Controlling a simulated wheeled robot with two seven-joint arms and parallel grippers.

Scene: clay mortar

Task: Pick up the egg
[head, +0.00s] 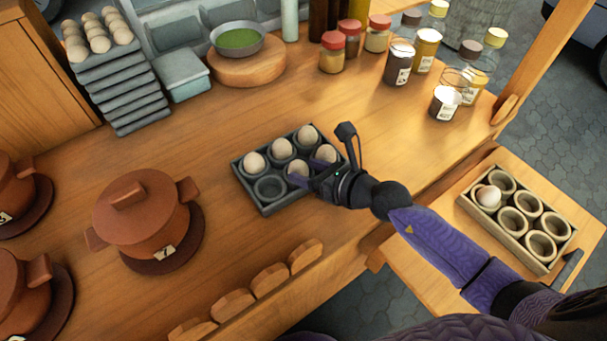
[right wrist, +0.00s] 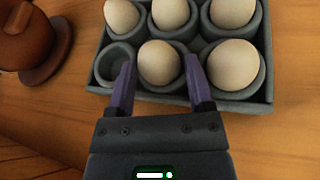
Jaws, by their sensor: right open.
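A dark grey egg tray (head: 262,205) sits on the wooden counter with pale eggs in all its cups except the near-left one. My right gripper (head: 312,174) comes in from the right, low over the tray's near side. In the right wrist view its open fingers (right wrist: 160,64) stand on either side of the near-middle egg (right wrist: 160,66), with gaps that look small; I cannot tell whether they touch it. That egg also shows in the head view (head: 297,169), partly behind the fingers. The near-right egg (right wrist: 233,67) is just outside the right finger. My left gripper is not in view.
A wooden tray (head: 545,263) on a lower side board at the right holds one egg (head: 488,195) in its far-left cup; its other cups are empty. A lidded clay pot (head: 140,215) stands left of the grey tray. Jars (head: 398,62) stand at the back right.

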